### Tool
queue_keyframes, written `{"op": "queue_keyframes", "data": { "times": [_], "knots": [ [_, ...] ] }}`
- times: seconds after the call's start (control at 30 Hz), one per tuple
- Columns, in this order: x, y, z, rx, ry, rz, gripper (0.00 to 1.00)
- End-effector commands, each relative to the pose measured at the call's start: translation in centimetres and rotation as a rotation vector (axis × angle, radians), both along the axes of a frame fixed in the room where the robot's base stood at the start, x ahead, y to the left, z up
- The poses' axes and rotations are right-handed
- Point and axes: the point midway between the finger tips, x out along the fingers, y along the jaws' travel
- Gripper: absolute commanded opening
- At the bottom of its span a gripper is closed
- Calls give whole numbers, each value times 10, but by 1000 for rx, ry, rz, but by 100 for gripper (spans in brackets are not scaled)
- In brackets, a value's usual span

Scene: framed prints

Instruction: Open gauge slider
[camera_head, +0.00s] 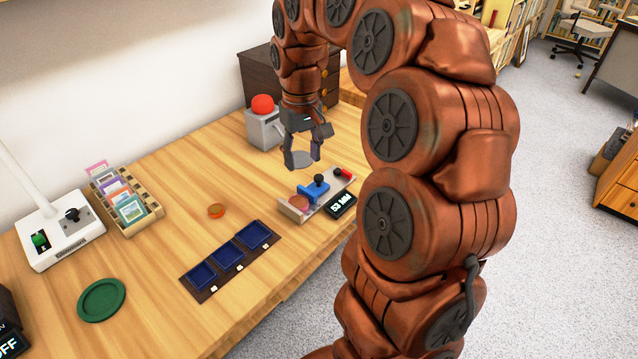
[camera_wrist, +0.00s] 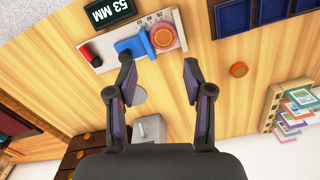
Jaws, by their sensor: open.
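The gauge (camera_head: 318,197) is a pale rail on the wooden table with a blue slider (camera_head: 314,190) that carries a black knob. A round orange-brown piece (camera_head: 299,202) sits at its left end, beside the slider. Its black display (camera_head: 342,205) reads 53 MM. In the wrist view the blue slider (camera_wrist: 136,47) and the round piece (camera_wrist: 163,37) are beyond the left fingertip. My gripper (camera_head: 302,160) is open and empty, pointing down above the table behind the gauge; its two fingers also show in the wrist view (camera_wrist: 159,72).
A dark tray with blue square wells (camera_head: 231,258) lies left of the gauge, with a small orange disc (camera_head: 216,210) behind it. A grey box with a red dome (camera_head: 262,105) stands behind my gripper. A card rack (camera_head: 146,218), white lamp base (camera_head: 62,237) and green dish (camera_head: 101,299) are farther left.

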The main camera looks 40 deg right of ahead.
Motion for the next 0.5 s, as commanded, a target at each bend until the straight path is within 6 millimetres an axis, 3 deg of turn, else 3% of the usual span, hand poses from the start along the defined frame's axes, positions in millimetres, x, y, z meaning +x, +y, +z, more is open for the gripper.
{"op": "queue_keyframes", "data": {
  "times": [0.03, 0.2, 0.33, 0.5],
  "knots": [
    [10, -15, -15, 0, -2, -21, 51],
    [30, -51, -30, -12, -10, -68, 51],
    [36, -65, -34, -16, -14, -87, 51],
    [37, -68, -40, -17, -13, -91, 51]
  ]
}}
